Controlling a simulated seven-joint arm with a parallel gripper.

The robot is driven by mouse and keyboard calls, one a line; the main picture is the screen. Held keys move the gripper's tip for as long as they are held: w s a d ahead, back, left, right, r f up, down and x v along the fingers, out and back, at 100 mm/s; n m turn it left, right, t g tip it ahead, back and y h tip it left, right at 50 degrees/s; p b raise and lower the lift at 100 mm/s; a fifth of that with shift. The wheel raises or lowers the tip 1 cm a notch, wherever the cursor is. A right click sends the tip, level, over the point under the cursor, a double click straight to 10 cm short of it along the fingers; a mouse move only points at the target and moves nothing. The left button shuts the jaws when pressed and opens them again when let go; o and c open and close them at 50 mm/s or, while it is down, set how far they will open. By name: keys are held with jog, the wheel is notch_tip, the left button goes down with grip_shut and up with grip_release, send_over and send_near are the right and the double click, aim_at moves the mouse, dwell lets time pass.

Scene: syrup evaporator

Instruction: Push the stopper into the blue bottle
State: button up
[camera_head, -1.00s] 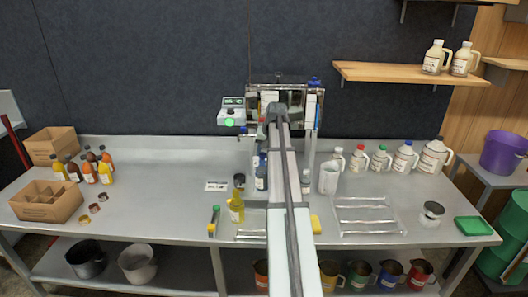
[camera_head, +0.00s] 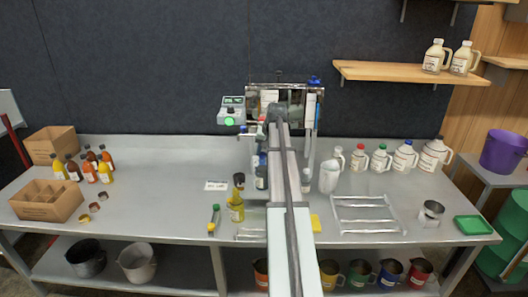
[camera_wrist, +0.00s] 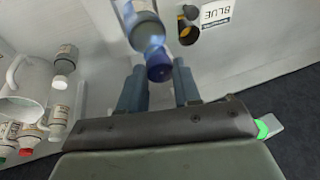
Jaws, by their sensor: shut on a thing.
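A dark blue stopper (camera_wrist: 158,68) sits between the fingers of my gripper (camera_wrist: 159,74) in the wrist view, and the gripper is shut on it. My arm hides the gripper and stopper there.
A white pitcher (camera_head: 328,177) and several capped jugs (camera_head: 404,158) stand to the right. A metal rack (camera_head: 367,214) lies at the front right.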

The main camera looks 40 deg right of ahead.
jog(key=o, duration=0.8)
jog(key=shift+o, duration=0.6)
jog(key=o, duration=0.4)
jog(key=shift+r, duration=1.95)
